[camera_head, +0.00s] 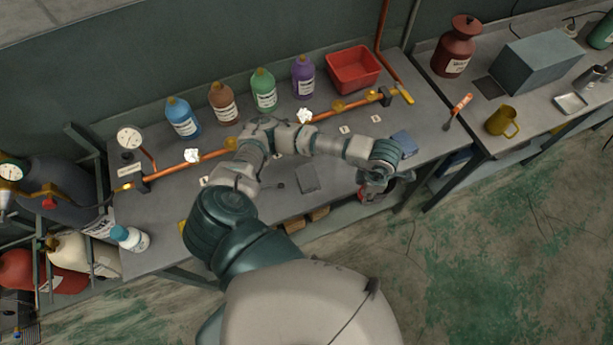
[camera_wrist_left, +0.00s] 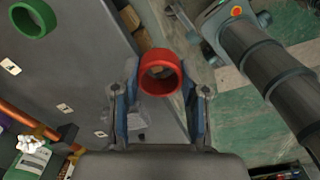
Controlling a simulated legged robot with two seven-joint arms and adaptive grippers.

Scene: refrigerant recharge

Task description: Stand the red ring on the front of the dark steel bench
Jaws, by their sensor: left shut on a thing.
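The red ring (camera_wrist_left: 160,73) is held between the two blue-grey fingertips of my left gripper (camera_wrist_left: 160,85) in the left wrist view, with its hole facing the camera. In the head view my left gripper (camera_head: 375,180) is at the front edge of the dark steel bench (camera_head: 165,212), toward its right end. A red part of the ring shows below the gripper there, mostly hidden. I cannot tell whether the ring touches anything besides the fingers. The bench top (camera_wrist_left: 80,65) is on the left of the wrist view. My right gripper is not seen.
A green ring (camera_wrist_left: 33,18) lies on the bench in the wrist view. Several bottles, a red bin (camera_head: 353,69) and a copper pipe (camera_head: 320,112) line the back. A white bottle (camera_head: 130,238) stands at front left. A dark plate (camera_head: 308,178) lies near the front middle.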

